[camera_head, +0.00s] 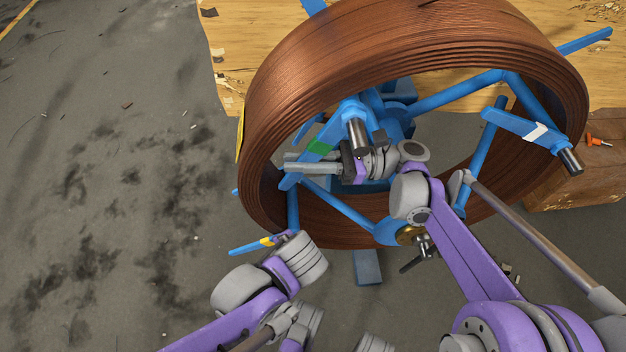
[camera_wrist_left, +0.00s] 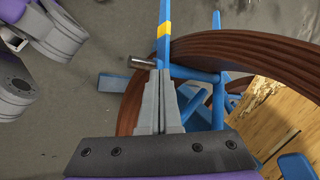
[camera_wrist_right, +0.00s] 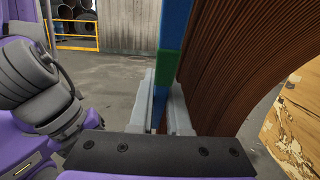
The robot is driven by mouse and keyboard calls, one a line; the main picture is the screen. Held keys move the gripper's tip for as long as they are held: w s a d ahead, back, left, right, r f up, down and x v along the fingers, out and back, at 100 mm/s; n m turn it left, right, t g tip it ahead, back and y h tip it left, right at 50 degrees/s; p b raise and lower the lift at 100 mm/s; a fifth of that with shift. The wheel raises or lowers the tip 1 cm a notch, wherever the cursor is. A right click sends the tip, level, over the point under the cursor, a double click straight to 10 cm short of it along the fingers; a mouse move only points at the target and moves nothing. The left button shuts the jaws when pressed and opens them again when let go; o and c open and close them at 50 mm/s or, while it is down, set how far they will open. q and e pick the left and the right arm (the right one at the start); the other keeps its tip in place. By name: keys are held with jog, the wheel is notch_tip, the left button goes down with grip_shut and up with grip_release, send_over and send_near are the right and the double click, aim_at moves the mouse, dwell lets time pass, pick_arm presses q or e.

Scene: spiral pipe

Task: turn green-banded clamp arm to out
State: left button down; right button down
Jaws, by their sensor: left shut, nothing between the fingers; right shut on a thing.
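The green-banded clamp arm (camera_head: 320,146) is a blue bar on the front of the blue reel frame, slanting down-left from a grey pin near the hub. The right wrist view shows its green band (camera_wrist_right: 168,64) just beyond my fingers. My right gripper (camera_head: 305,162) is shut on this arm below the band; in the right wrist view its fingers (camera_wrist_right: 160,108) lie on both sides of the blue bar, beside the coil. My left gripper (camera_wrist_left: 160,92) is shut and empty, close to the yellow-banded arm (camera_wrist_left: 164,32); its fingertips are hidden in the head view.
A large brown coil of pipe (camera_head: 300,75) surrounds the blue frame. A white-banded arm (camera_head: 520,124) is at the right; the yellow-banded arm (camera_head: 262,242) is at the lower left. A wooden board (camera_head: 228,75) lies behind. Open stained floor (camera_head: 110,180) is at the left.

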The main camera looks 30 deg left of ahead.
pick_arm(q)
jog(key=w+d+r+m+t+y, duration=0.3)
jog(key=w+r+m+t+y, duration=0.1)
jog(key=w+m+y, duration=0.15)
jog(key=s+d+r+m+t+y, duration=0.2)
jog(key=d+r+m+t+y, duration=0.2)
jog(key=d+r+t, duration=0.4)
jog(key=w+a+r+g, duration=0.1)
jog(key=w+a+r, duration=0.2)
jog(key=w+a, duration=0.2)
jog(key=shift+w+a+r, duration=0.25)
jog(key=shift+a, duration=1.4)
